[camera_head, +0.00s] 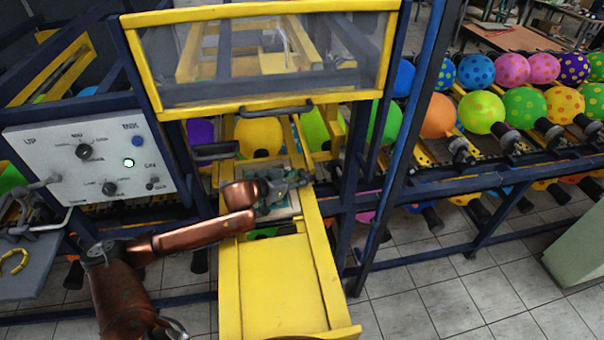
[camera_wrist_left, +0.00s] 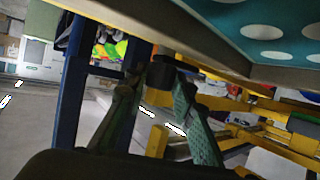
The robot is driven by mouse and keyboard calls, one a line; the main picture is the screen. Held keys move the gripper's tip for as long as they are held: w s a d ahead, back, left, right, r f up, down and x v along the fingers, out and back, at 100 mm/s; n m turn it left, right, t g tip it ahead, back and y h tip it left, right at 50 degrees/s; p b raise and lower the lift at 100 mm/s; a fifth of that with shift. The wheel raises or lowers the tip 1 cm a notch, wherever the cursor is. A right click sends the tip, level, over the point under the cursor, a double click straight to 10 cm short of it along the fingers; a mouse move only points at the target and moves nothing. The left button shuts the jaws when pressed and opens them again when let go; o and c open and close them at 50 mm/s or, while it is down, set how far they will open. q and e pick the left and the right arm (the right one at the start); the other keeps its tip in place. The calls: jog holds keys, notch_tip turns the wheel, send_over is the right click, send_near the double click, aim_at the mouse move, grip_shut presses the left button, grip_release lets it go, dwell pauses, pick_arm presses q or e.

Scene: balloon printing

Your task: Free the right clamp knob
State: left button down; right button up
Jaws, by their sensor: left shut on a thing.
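My left gripper (camera_head: 300,181) reaches in from the left to the right edge of the framed printing plate (camera_head: 283,213) on the yellow slide. In the left wrist view, the two grey-green fingers (camera_wrist_left: 158,90) close on a dark clamp knob (camera_wrist_left: 160,72) beneath the edge of the frame. The plate's teal face with white dots (camera_wrist_left: 270,28) shows above it. In the head view the gripper hides the knob, and I cannot tell how far it is turned. My right gripper is not in view.
A yellow slide bed (camera_head: 280,285) extends toward me. A clear-windowed yellow guard (camera_head: 262,60) hangs above the plate, with a dark handle (camera_head: 275,108) below it. A control panel (camera_head: 95,150) stands left. Blue uprights (camera_head: 395,150) and racks of balloons (camera_head: 483,112) stand right.

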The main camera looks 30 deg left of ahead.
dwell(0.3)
pick_arm(q)
jog(key=c, duration=1.6)
grip_release()
jog(key=v, duration=1)
jog(key=shift+s+a, duration=0.15)
jog(key=shift+v, duration=0.8)
jog(key=shift+r, duration=0.1)
